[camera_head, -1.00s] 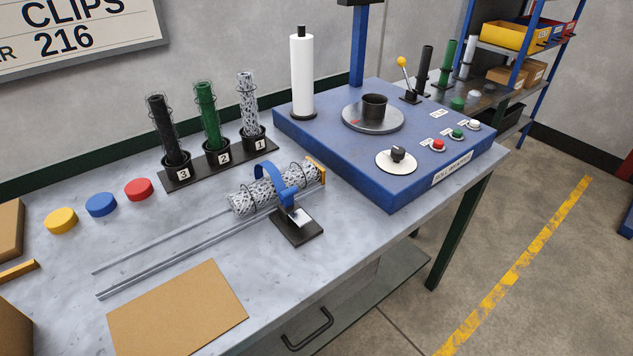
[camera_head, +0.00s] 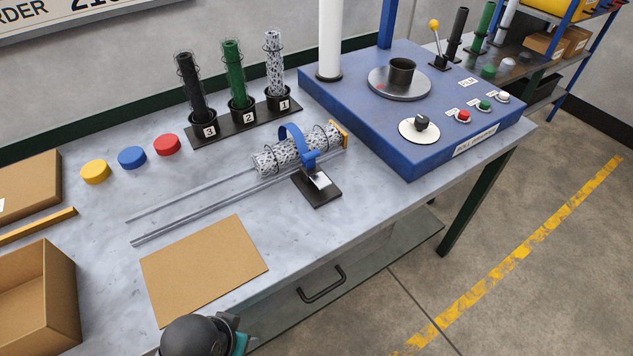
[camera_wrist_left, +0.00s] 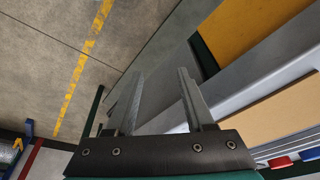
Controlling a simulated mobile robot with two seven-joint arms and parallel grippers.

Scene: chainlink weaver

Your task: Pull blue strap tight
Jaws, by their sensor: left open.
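The blue strap (camera_head: 291,134) loops in an arch around a roll of grey chain-link mesh (camera_head: 270,161). The roll lies on two metal rails (camera_head: 190,206) on the table. The strap's lower end meets a small black stand with a pale plate (camera_head: 319,180) in front of the roll. In the left wrist view my left gripper (camera_wrist_left: 158,95) is open and empty, with its fingers apart near the table's front edge. In the head view a dark rounded part of my arm shows at the bottom edge, with its fingers out of sight. My right gripper is not in view.
A brown board (camera_head: 204,270) lies at the table's front. Yellow, blue and red discs (camera_head: 132,157) and a rack of upright mesh rolls (camera_head: 240,122) stand behind. A blue machine (camera_head: 430,150) fills the right. An open carton (camera_head: 62,285) stands at left.

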